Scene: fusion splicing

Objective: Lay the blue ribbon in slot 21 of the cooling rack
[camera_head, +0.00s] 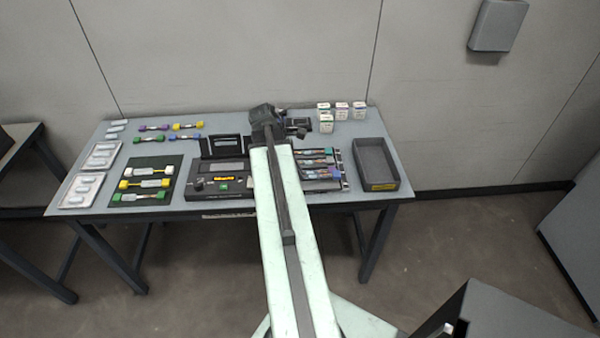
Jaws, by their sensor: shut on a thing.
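My gripper (266,120) is at the far end of my pale green arm, over the back of the table. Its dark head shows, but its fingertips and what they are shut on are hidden. A blue-ended ribbon (185,137) lies at the back left of the table, beside the splicer's raised lid. The cooling rack (344,180) is just right of my arm and holds several ribbons with coloured ends, one of them blue (331,161). My arm covers the rack's left part. Slot numbers are too small to read.
The splicer (222,187) stands left of my arm. Ribbons lie on a dark mat (120,172), with others behind it. Clear packs (82,190) lie far left. White boxes (342,111) stand at the back, and an open grey tray (376,163) is at the right.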

